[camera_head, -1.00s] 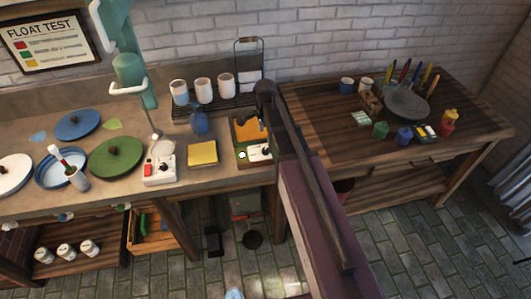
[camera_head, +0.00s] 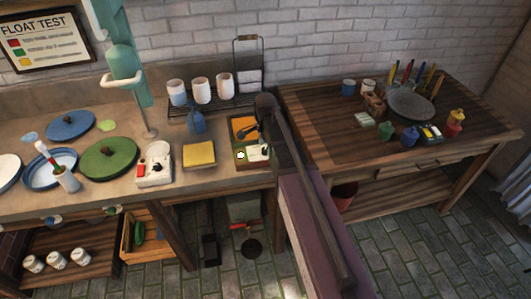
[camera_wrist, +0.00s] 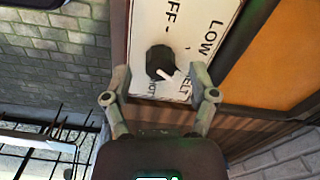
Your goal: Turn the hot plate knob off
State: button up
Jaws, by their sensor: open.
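The hot plate's white control panel (camera_wrist: 150,28) fills the upper middle of the wrist view, with OFF, LOW, MELT and HOT printed on it. Its black knob (camera_wrist: 158,58) has a white pointer directed at the lower right, toward the MELT print. My gripper (camera_wrist: 160,72) is open, with one finger on each side of the knob and gaps visible. I cannot tell how far the fingertips are above the panel. In the head view the white panel (camera_head: 256,154) lies at the counter's right end, partly covered by my gripper (camera_head: 254,137).
An orange surface (camera_wrist: 270,65) adjoins the panel. A wire rack with cups (camera_head: 201,90) stands behind. A wooden table (camera_head: 310,110) is to the right.

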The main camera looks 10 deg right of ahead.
jog(key=shift+f+b, duration=0.3)
jog(key=shift+f, duration=0.25)
grip_shut()
